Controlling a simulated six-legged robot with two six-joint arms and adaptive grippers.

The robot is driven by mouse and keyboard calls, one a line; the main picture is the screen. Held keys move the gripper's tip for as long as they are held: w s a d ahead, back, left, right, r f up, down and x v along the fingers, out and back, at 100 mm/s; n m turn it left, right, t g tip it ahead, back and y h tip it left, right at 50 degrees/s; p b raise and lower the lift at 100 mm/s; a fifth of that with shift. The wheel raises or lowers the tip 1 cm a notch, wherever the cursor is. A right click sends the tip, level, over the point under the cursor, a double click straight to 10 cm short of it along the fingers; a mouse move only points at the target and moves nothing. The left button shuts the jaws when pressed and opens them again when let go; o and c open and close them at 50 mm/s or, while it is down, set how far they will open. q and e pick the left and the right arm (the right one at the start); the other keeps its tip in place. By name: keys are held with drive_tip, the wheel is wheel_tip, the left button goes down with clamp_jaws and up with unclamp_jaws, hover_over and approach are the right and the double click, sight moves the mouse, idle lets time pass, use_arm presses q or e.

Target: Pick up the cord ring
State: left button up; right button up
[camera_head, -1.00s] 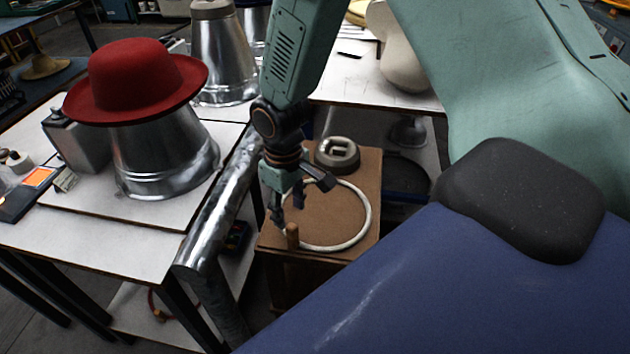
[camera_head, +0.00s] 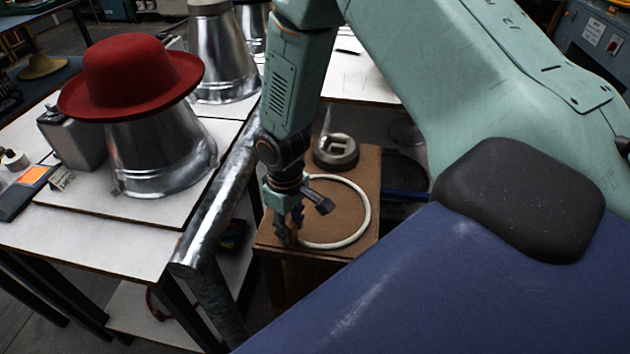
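The cord ring (camera_head: 368,213) is a thin pale hoop lying flat on a small brown stand (camera_head: 335,205). My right gripper (camera_head: 290,234) points down at the left edge of the ring, near the front left corner of the stand. Its dark fingers look apart, and they cover the short wooden peg and the ring's left part. I cannot tell whether a finger touches the ring. My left gripper is not in view.
A grey weight-like block (camera_head: 336,152) sits behind the ring on the stand. A shiny metal pipe (camera_head: 212,215) runs close on the left, beside a white table (camera_head: 100,238) with a red hat (camera_head: 135,78) on a metal form (camera_head: 160,150).

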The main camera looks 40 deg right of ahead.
clamp_jaws()
idle(0.4)
